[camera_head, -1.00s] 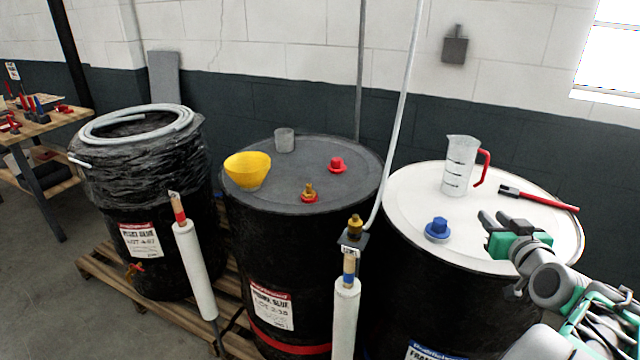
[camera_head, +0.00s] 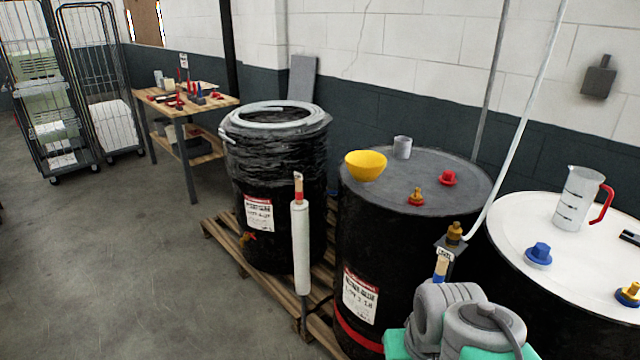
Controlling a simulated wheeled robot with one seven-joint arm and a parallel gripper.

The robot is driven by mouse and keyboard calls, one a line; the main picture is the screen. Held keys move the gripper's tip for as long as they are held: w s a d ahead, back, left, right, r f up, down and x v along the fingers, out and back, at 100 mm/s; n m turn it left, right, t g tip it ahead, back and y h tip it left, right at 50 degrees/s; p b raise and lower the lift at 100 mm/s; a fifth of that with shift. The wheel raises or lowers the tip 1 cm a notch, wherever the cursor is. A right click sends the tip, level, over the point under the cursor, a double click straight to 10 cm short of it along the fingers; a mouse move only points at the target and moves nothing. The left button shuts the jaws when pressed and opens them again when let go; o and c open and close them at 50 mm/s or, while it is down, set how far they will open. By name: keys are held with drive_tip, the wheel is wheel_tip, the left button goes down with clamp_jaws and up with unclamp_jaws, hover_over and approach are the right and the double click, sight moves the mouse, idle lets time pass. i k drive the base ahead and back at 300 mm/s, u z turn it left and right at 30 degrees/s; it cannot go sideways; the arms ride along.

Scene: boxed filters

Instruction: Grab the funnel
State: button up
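The yellow funnel (camera_head: 366,165) sits wide end up on the left part of the dark grey top of the middle black drum (camera_head: 440,190). Its narrow lower end is hardly visible from here. Only grey and teal links of my arm show at the bottom right of the picture, in front of the middle drum and well below the funnel. My gripper's fingers do not show. Nothing touches the funnel.
A grey cup (camera_head: 402,147), a red cap (camera_head: 447,178) and a red-and-brass fitting (camera_head: 415,197) share the drum top. A pale pole (camera_head: 515,125) rises near its right edge. A white-topped drum (camera_head: 510,215) with a measuring jug (camera_head: 577,197) stands right. Open floor (camera_head: 130,250) lies left.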

sight(365, 174)
drive_tip(key=z, duration=0.85)
drive_tip(key=k, duration=0.15)
drive_tip(key=u, duration=2.3)
drive_tip(key=i, duration=1.8)
drive_tip(key=z, duration=0.65)
